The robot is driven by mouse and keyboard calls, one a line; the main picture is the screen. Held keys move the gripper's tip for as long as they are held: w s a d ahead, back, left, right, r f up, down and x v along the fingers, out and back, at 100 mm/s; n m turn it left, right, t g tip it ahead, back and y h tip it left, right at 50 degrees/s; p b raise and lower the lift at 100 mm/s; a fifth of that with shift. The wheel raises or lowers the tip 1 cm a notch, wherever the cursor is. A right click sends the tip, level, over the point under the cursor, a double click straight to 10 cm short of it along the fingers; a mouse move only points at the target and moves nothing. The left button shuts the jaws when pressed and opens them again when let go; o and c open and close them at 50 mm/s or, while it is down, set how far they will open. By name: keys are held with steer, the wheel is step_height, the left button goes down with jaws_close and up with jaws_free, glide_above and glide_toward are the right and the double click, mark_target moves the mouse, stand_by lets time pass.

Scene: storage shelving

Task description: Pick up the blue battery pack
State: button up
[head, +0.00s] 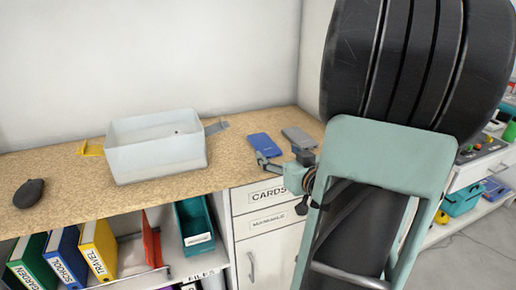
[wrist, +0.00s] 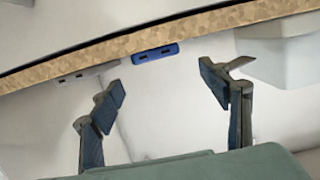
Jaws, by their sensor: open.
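The blue battery pack (head: 265,145) lies flat on the wooden counter, to the right of the white bin in the head view. In the wrist view the blue battery pack (wrist: 155,53) shows its end with two dark ports, at the counter edge. My gripper (head: 283,162) is just in front of and to the right of the pack in the head view. In the wrist view my gripper (wrist: 162,82) has its two fingers wide apart and empty, with the pack beyond and between them. The two are apart.
A grey pack (head: 298,137) lies right of the blue one. A white bin (head: 156,157) stands left, with a grey-handled tool (head: 216,127) and a yellow item (head: 91,149) beside it. A dark mouse-like object (head: 28,194) is far left. Drawers (head: 268,195) and binders are below the counter (head: 75,195).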

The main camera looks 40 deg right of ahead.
mark_target(264, 144)
steer(key=b+x, duration=0.2)
steer(key=x, duration=0.8)
steer(key=shift+f, duration=0.15)
steer(key=shift+s, duration=0.1)
steer(key=c, duration=1.4)
steer(key=shift+c, duration=0.2)
